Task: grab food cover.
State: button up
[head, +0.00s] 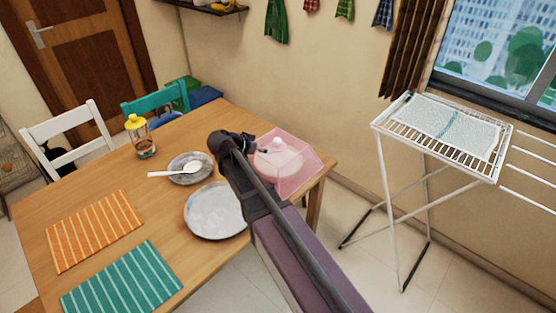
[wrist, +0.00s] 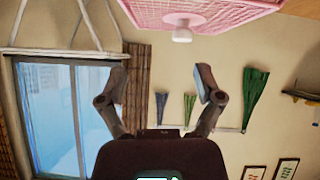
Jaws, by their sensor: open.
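The food cover (head: 304,167) is a pink, see-through mesh cover at the far right corner of the wooden table (head: 160,222). It has a small white knob (head: 276,141) on top and something pale and round shows under it. In the wrist view the cover (wrist: 205,12) is at the top edge with its knob (wrist: 181,36) pointing down, as the picture is upside down. My gripper (wrist: 163,78) is open and empty, its two fingers apart from the knob. In the head view my arm hides part of the cover's left side, and my fingers are hard to make out.
A grey plate (head: 212,223) and a smaller plate (head: 181,177) with a white spoon (head: 168,174) lie left of my arm. A yellow-lidded jar (head: 140,140) stands farther back. Orange (head: 95,229) and green (head: 124,282) mats lie at left. A white drying rack (head: 440,137) stands at right.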

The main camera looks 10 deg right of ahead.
aim_at(276, 141)
jog(key=shift+w+a+r+m+t+h, duration=0.2)
jog(key=shift+w+a+r+m+t, duration=0.1)
jog(key=shift+w+a, duration=0.35)
jog(key=shift+w+a+r+m+t+h, duration=0.2)
jog(key=shift+w+a+r+m+t, duration=0.1)
jog(key=shift+w+a, duration=0.3)
jog(key=shift+s, duration=0.1)
jog(key=b+x, duration=0.4)
jog(key=x, duration=0.3)
jog(key=shift+w+d+f, duration=0.2)
jog(key=shift+f, duration=0.15)
jog(key=shift+w+d+f, duration=0.1)
jog(key=shift+w+d, duration=0.1)
jog(key=shift+d, duration=0.15)
jog(key=shift+f+b, duration=0.1)
jog(key=shift+b, duration=0.2)
jog(key=shift+b+x, duration=1.2)
jog(key=shift+x, duration=1.4)
